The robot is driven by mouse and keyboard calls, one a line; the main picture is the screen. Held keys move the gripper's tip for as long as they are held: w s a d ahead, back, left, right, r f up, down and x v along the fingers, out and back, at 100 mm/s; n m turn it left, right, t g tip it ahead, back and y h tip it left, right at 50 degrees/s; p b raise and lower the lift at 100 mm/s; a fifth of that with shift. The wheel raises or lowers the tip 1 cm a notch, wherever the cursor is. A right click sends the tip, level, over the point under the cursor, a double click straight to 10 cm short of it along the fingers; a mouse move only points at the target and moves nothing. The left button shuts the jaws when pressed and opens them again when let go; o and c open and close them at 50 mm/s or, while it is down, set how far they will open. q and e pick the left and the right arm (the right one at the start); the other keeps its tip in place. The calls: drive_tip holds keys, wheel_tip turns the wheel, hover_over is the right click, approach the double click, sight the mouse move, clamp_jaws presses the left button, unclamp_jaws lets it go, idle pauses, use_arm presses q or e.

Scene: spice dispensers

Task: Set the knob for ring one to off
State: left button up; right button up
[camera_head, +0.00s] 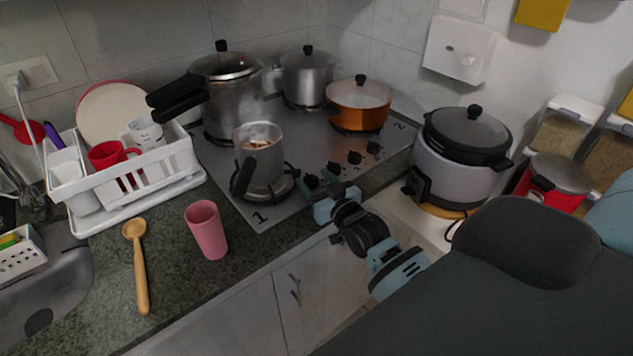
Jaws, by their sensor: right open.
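The steel cooktop (300,205) has a row of several dark knobs along its front edge. The knob nearest the printed 1 (311,181) is the leftmost. Another knob (334,168) is just right of it, with more knobs (354,157) farther along. The settings of the knobs are too small to read. My right gripper (326,196) is open at the cooktop's front edge, just in front of the two leftmost knobs. I cannot tell whether it touches either. My left gripper is out of view.
A pressure cooker (233,100), a steel pot (306,80) and an orange pan (359,108) stand farther back on the cooktop. A rice cooker (460,175) is to the right. A pink cup (207,232) and wooden spoon (139,265) are on the counter left.

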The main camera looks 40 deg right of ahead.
drive_tip(key=c, duration=1)
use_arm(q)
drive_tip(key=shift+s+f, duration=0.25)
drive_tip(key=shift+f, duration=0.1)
use_arm(e)
drive_tip(key=shift+d+n+y, duration=0.15)
drive_tip(key=shift+n+y, duration=0.55)
drive_tip(key=shift+y, duration=0.4)
drive_tip(key=o, duration=1)
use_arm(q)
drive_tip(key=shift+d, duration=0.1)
use_arm(e)
drive_tip(key=shift+s, duration=0.1)
drive_tip(key=s, duration=0.6)
drive_tip(key=shift+d+f+b, duration=0.1)
drive_tip(key=shift+d+b, duration=0.15)
drive_tip(key=shift+b, duration=0.1)
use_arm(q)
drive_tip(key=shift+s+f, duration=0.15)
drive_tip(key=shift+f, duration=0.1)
use_arm(e)
drive_tip(key=shift+s+d, duration=0.1)
drive_tip(key=shift+s, duration=0.75)
